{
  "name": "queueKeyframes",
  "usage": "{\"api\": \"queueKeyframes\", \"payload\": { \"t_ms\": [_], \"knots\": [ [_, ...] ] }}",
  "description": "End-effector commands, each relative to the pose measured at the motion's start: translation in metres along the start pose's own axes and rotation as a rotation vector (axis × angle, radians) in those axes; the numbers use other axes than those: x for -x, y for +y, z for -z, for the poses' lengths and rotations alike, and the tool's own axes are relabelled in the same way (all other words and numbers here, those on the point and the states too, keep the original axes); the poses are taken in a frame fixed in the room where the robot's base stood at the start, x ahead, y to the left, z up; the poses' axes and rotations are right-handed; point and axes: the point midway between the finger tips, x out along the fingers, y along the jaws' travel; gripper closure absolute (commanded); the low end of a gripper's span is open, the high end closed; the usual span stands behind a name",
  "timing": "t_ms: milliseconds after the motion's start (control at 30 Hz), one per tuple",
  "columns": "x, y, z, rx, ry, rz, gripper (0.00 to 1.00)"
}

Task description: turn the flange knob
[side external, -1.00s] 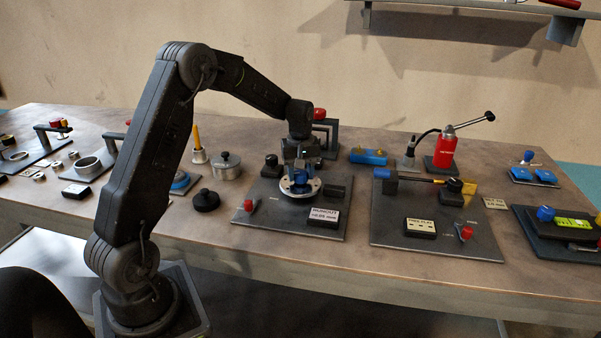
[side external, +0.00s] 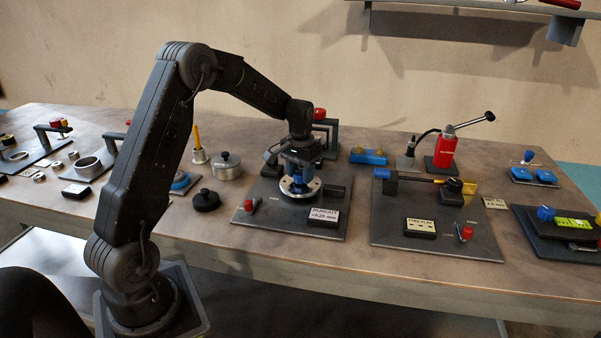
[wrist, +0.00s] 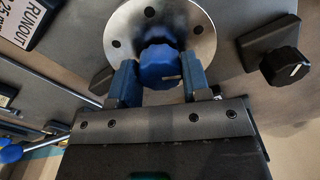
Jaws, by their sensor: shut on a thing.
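The blue flange knob (wrist: 158,66) sits at the middle of a round silver flange (wrist: 204,38) with dark bolt holes. In the wrist view my gripper (wrist: 160,77) has one finger on each side of the knob and is shut on it. A white pointer line shows on the knob's face. In the side view my gripper (side external: 299,174) comes down over the flange (side external: 312,189), and the fingers hide most of the knob. The runout display (side external: 324,217) in front of the flange seems to read 0.25 mm; its sign is unclear.
A red-capped lever (side external: 249,205) stands at the plate's front left. A black knob (wrist: 286,66) sits right of the flange in the wrist view. The free-play panel (side external: 421,227) lies to the right, and a lidded pot (side external: 227,167) stands to the left.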

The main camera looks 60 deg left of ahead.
Motion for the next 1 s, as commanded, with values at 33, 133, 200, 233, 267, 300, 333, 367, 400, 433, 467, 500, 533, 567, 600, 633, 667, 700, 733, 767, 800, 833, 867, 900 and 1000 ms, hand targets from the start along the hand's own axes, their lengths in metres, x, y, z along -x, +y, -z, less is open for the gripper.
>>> {"api": "queueKeyframes", "payload": {
  "t_ms": [33,133,200,233,267,300,333,367,400,433,467,500,533,567,600,633,667,700,733,767,800,833,867,900,1000],
  "knots": [
    [0.0003,-0.0001,0.0003,-0.019,0.001,0.0,0.8],
    [0.0004,-0.0001,0.0003,-0.052,0.002,0.0,0.8],
    [0.0004,-0.0001,0.0003,-0.069,0.002,0.0,0.8],
    [0.0004,-0.0001,0.0003,-0.074,0.002,0.0,0.8],
    [0.0004,-0.0001,0.0003,-0.078,0.002,0.0,0.8],
    [0.0003,-0.0001,0.0003,-0.083,0.002,0.0,0.8],
    [0.0003,-0.0001,0.0003,-0.086,0.002,0.0,0.8],
    [0.0003,-0.0001,0.0003,-0.088,0.002,0.0,0.8],
    [0.0003,-0.0001,0.0004,-0.09,0.002,0.0,0.8],
    [0.0004,-0.0001,0.0004,-0.092,0.002,0.0,0.8],
    [0.0004,-0.0001,0.0004,-0.092,0.002,0.0,0.8],
    [0.0004,-0.0001,0.0004,-0.092,0.002,0.0,0.8],
    [0.0004,-0.0001,0.0004,-0.092,0.002,0.0,0.8],
    [0.0004,-0.0001,0.0004,-0.092,0.002,0.0,0.8],
    [0.0004,-0.0001,0.0004,-0.092,0.002,0.0,0.8],
    [0.0004,-0.0001,0.0004,-0.092,0.002,0.0,0.8],
    [0.0004,-0.0001,0.0004,-0.092,0.002,0.0,0.8],
    [0.0004,-0.0001,0.0004,-0.091,0.002,0.0,0.8],
    [0.0004,-0.0001,0.0004,-0.091,0.002,0.0,0.8],
    [0.0004,-0.0001,0.0004,-0.091,0.002,0.0,0.56],
    [0.0004,0.0,0.0004,-0.091,0.002,0.0,0.52],
    [0.0004,0.0,0.0004,-0.091,0.002,0.0,0.49],
    [0.0004,0.0,0.0003,-0.091,0.002,0.0,0.46],
    [0.0003,-0.0001,0.0003,-0.091,0.001,0.0,0.42],
    [0.0003,0.0,0.0003,-0.091,0.001,0.0,0.33]
  ]
}}
